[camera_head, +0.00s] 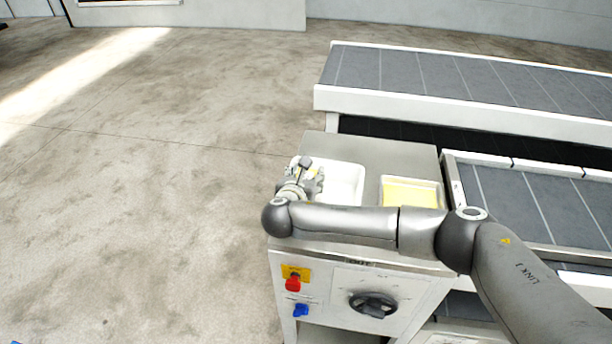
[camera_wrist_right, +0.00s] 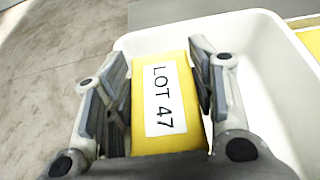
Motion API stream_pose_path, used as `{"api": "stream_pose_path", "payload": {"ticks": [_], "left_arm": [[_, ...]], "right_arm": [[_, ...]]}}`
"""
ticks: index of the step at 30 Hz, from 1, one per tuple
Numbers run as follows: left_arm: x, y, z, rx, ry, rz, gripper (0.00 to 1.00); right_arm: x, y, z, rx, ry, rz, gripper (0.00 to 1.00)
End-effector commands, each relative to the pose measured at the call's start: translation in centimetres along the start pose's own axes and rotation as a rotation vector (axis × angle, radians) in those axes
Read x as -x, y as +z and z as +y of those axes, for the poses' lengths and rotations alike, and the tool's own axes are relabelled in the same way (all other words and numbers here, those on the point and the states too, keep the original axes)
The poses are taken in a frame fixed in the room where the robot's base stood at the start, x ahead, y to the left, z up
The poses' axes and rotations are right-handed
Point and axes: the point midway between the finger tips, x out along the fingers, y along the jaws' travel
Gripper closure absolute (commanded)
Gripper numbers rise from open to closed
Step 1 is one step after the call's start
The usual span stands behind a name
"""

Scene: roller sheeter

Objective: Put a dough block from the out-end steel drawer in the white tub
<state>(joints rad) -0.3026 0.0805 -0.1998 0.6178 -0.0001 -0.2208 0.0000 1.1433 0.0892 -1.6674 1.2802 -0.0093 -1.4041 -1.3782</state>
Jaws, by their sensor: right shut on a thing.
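My right gripper (camera_head: 306,180) is over the left part of the white tub (camera_head: 345,184), which stands on the machine's steel top. In the right wrist view the gripper (camera_wrist_right: 160,100) is shut on a yellow dough block (camera_wrist_right: 168,143) with a white label reading "LOT 47". The white tub (camera_wrist_right: 268,45) lies behind and to the right of the block there. I cannot tell how far the block is above the tub floor. My left gripper is not in view. No steel drawer can be clearly made out.
A shallow tray with yellow content (camera_head: 411,193) sits right of the tub. Grey conveyor belts (camera_head: 470,75) run behind and to the right. The front panel has a red knob (camera_head: 292,284), a blue knob (camera_head: 301,310) and a black dial (camera_head: 372,304). Open floor lies left.

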Motion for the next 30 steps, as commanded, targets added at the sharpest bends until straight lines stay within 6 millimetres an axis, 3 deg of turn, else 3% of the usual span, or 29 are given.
{"api": "stream_pose_path", "payload": {"ticks": [5, 6, 11, 23, 30], "left_arm": [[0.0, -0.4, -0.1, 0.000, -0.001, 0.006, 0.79], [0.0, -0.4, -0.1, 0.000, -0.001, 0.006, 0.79], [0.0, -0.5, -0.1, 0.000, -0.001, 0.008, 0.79], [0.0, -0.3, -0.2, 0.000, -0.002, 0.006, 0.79], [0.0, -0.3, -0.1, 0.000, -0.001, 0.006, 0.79]], "right_arm": [[0.0, 0.1, 0.0, 0.000, 0.000, -0.002, 0.80], [0.0, 0.1, 0.0, 0.000, 0.000, -0.002, 0.44], [0.0, 0.1, 0.0, 0.000, 0.000, -0.001, 0.24], [0.3, -0.1, 0.0, 0.001, 0.001, 0.002, 0.24], [3.4, -0.1, 0.1, 0.001, 0.005, 0.002, 0.24]]}}
